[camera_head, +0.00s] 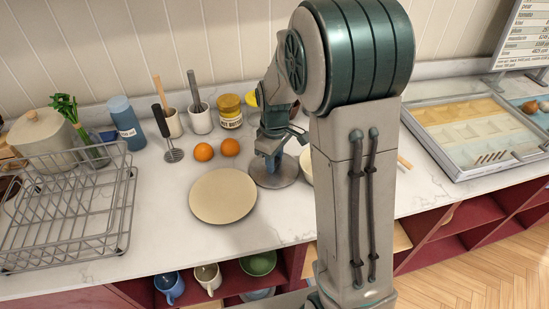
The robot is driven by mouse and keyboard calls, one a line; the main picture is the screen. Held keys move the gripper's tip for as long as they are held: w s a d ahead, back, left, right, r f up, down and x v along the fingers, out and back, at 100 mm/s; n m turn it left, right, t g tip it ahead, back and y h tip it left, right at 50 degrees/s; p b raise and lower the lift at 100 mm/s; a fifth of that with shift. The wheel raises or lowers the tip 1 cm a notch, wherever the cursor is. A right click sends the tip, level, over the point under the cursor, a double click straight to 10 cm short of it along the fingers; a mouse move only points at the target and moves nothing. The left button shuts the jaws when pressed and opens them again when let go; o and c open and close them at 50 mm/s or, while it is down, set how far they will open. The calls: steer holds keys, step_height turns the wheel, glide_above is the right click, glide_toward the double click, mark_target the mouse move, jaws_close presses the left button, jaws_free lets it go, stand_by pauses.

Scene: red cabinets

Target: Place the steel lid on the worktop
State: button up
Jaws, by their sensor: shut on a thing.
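The steel lid (275,175) is a round grey disc at the middle of the white worktop (150,225). My gripper (270,160) points down over the lid and is shut on it, near the lid's centre. The lid lies on or just above the worktop; I cannot tell if it touches. My arm hides the area to the right of the lid.
A beige round board (223,196) lies just left of the lid. A wire dish rack (70,205) stands at the left. A pale bowl (306,165) is partly hidden right of the lid. The front strip of worktop is clear.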

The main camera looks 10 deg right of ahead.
steer(key=shift+f, duration=0.1)
steer(key=o, duration=1)
steer(key=shift+o, duration=0.2)
step_height(320, 180, up, 12)
steer(key=f, duration=0.1)
steer(key=s+d+m+t, duration=0.1)
steer(key=s+m+t, duration=0.2)
steer(key=s+m, duration=0.5)
steer(key=s+r, duration=0.1)
steer(key=s, duration=1)
steer(key=shift+s+d+m, duration=0.15)
steer(key=shift+s+m, duration=0.1)
steer(key=shift+m, duration=0.15)
